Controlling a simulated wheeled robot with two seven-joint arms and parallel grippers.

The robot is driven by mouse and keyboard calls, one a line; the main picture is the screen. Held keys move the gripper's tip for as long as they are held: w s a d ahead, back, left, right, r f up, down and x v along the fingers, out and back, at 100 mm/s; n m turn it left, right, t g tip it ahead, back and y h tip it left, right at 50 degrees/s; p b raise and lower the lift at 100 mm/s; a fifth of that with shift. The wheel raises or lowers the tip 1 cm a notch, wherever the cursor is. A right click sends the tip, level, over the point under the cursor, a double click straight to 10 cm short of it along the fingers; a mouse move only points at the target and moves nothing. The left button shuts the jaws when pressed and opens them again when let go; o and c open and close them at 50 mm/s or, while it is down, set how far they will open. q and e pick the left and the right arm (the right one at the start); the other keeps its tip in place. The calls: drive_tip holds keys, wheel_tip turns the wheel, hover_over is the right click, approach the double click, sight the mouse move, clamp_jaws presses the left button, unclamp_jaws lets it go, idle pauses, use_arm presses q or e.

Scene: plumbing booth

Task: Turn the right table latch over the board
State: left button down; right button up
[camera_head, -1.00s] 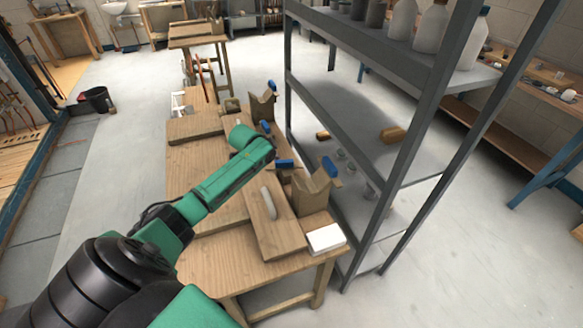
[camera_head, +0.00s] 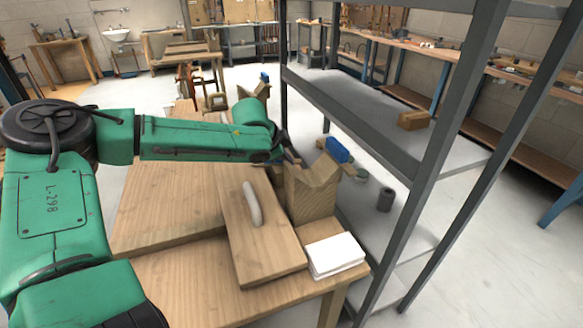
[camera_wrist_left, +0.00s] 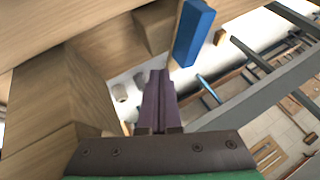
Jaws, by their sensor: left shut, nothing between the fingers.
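A blue latch handle (camera_head: 338,150) sits at the top of the near notched wooden block (camera_head: 312,192). Its blue bar (camera_wrist_left: 193,33) also shows in the left wrist view, right of and beyond the fingertips. A flat wooden board (camera_head: 265,250) with a pale grip on top lies beside this block on the table (camera_head: 200,290). My left gripper (camera_head: 291,157) is at the block's upper left, partly hidden by my forearm. In the left wrist view its fingers (camera_wrist_left: 157,85) are shut and empty, apart from the blue bar. My right gripper is out of view.
A grey metal shelf (camera_head: 370,112) stands close along the table's right side. A white block (camera_head: 335,255) lies at the table's near right corner. Another blue-handled latch (camera_head: 264,77) stands farther back.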

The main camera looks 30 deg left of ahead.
use_arm(q)
drive_tip(key=x, duration=0.3)
drive_tip(key=shift+a+f, duration=0.1)
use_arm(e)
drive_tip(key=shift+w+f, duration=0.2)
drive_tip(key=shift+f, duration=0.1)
use_arm(q)
drive_tip(key=shift+w+a+r+p, duration=0.35)
drive_tip(key=shift+w+p, duration=0.2)
drive_tip(key=shift+p, duration=0.45)
drive_tip(key=shift+w+f, duration=0.3)
drive_tip(key=shift+f, duration=0.1)
drive_tip(key=shift+s+r, duration=0.1)
drive_tip(key=shift+r, duration=0.05)
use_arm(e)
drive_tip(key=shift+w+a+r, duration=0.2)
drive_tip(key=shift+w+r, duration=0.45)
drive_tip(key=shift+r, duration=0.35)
